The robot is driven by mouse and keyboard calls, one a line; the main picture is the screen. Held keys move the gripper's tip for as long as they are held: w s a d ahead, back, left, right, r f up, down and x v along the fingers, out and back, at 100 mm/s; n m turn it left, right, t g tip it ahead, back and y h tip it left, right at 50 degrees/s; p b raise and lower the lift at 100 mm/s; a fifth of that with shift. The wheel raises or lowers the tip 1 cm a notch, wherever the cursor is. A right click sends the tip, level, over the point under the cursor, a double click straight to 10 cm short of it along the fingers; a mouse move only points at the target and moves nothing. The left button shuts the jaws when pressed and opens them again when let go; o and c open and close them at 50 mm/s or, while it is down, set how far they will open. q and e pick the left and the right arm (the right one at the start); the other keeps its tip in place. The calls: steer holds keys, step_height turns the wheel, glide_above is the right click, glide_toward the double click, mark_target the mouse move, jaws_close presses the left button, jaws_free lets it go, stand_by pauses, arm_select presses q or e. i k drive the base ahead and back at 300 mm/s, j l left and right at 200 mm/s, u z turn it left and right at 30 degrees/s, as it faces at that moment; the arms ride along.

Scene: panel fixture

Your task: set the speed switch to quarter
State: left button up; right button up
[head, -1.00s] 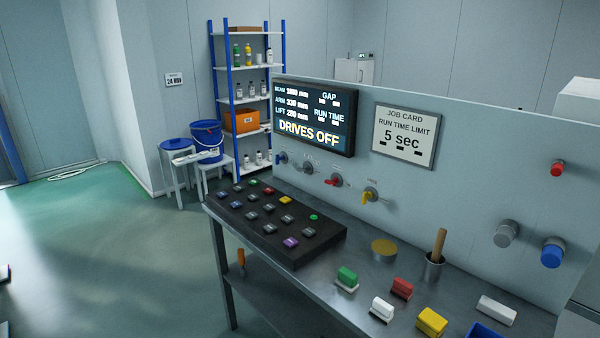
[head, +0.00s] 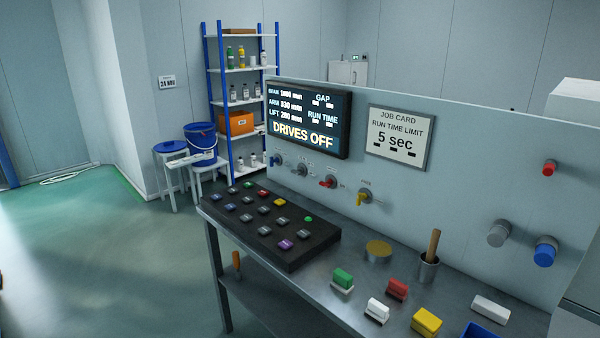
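Several small rotary switches sit in a row on the upright panel below the display: a blue one (head: 276,160), a grey one (head: 303,170), a red one (head: 328,182) and a yellow one (head: 363,197). Their labels are too small to read, so I cannot tell which is the speed switch or its setting. The display (head: 308,118) reads "DRIVES OFF". Neither of my grippers is in view.
A black button box (head: 270,229) lies on the bench before the switches. A yellow disc (head: 378,250), a cup with a wooden handle (head: 429,267) and several coloured blocks stand further right. A job card (head: 397,136) reads "5 sec". Open floor lies left.

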mark_target(298, 171)
steer(key=i+j+z, duration=0.15)
steer(key=z, duration=0.3)
steer(key=i+j+z, duration=0.15)
steer(key=z, duration=0.3)
